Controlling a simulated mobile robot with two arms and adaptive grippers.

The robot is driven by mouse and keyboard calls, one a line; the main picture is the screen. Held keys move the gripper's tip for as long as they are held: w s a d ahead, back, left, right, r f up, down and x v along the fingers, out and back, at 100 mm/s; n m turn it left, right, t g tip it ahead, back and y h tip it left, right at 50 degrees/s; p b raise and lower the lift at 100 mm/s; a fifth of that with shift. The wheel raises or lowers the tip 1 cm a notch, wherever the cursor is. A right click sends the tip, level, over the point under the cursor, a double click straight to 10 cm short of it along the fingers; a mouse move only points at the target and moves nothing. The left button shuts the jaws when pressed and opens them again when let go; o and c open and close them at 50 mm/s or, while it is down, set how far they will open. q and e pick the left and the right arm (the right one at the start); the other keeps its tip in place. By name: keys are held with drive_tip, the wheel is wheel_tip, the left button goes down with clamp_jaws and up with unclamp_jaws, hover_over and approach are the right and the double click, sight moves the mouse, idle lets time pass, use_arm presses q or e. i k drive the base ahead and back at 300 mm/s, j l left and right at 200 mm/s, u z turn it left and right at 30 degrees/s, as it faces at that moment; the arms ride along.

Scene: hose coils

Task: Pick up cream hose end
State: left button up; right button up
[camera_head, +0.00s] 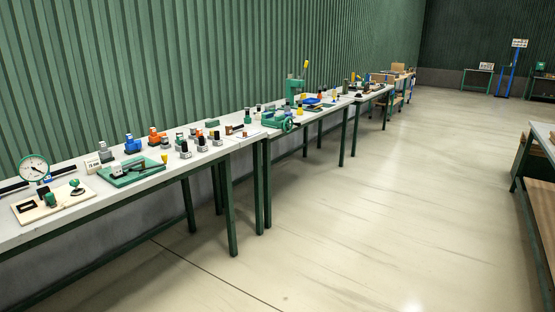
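I cannot make out a cream hose end or any hose coil in the head view. Neither of my grippers shows in this view. The nearest long workbench (150,187) has a pale top and dark green legs and runs along the left wall. At its near end are a round dial gauge (34,168) and a cream board (82,204) carrying small green and black fittings. Black rod-like pieces (63,171) lie beside the gauge. The many small parts further along are too small to identify surely.
A green mat (150,170) with dark tools and several small blue, orange and grey parts lie on the bench. Further on stand a green vise (277,121) and a green press (293,90). Another bench (543,135) is at the right edge. The pale floor (380,220) between is clear.

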sight(258, 116)
drive_tip(key=i+l, duration=0.1)
drive_tip(key=i, duration=2.25)
drive_tip(key=i+l+u, duration=0.15)
drive_tip(key=i, duration=0.3)
drive_tip(key=i+l+u, duration=0.1)
drive_tip(key=i, duration=0.4)
drive_tip(key=i+l+u, duration=0.15)
drive_tip(key=u, duration=0.25)
drive_tip(key=i+l+u, duration=0.1)
drive_tip(key=u, duration=0.3)
drive_tip(key=l+u, duration=0.25)
drive_tip(key=u, duration=0.15)
drive_tip(key=i+l+u, duration=0.35)
drive_tip(key=l, duration=1.05)
drive_tip(key=l+u, duration=0.35)
drive_tip(key=l, duration=1)
drive_tip(key=k, duration=0.05)
